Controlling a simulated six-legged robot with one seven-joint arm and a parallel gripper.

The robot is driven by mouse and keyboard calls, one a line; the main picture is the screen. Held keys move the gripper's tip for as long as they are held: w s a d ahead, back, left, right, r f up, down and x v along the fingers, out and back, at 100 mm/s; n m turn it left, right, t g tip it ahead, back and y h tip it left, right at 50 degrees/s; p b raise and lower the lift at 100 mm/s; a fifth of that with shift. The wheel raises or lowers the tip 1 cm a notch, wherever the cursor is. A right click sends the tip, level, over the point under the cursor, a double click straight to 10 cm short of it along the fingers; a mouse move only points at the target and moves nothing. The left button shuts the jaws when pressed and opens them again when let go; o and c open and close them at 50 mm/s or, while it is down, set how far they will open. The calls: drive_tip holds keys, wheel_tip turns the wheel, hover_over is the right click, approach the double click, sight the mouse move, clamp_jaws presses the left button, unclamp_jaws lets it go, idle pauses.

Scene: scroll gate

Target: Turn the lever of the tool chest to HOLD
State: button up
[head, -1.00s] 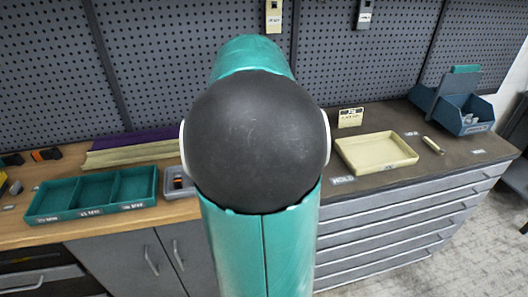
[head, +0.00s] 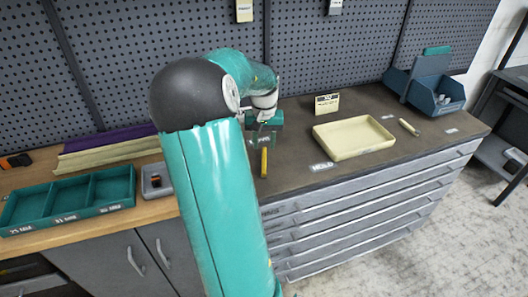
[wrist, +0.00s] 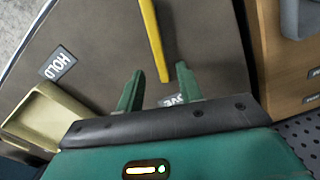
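A narrow yellow lever (head: 264,162) shows on the dark top of the tool chest (head: 288,173), near its left end. In the wrist view the lever (wrist: 153,38) runs from the top edge down to between my fingertips; I cannot tell whether its lower end is at their depth. My gripper (wrist: 158,80) is open, its two green fingers apart. In the head view it (head: 262,134) is above the chest behind the lever, partly hidden by my arm. A HOLD label (wrist: 58,63) lies left of the lever. Another label (wrist: 172,101) is partly covered by my gripper.
A cream tray (head: 318,134) sits right of the lever, with a small sign (head: 327,104) behind it. A blue bin (head: 436,106) stands at the far right. A green three-part tray (head: 45,222) is on the wooden bench at left. The pegboard wall rises behind.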

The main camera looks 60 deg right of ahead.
sight(264, 156)
drive_tip(key=shift+f, duration=2.35)
clamp_jaws()
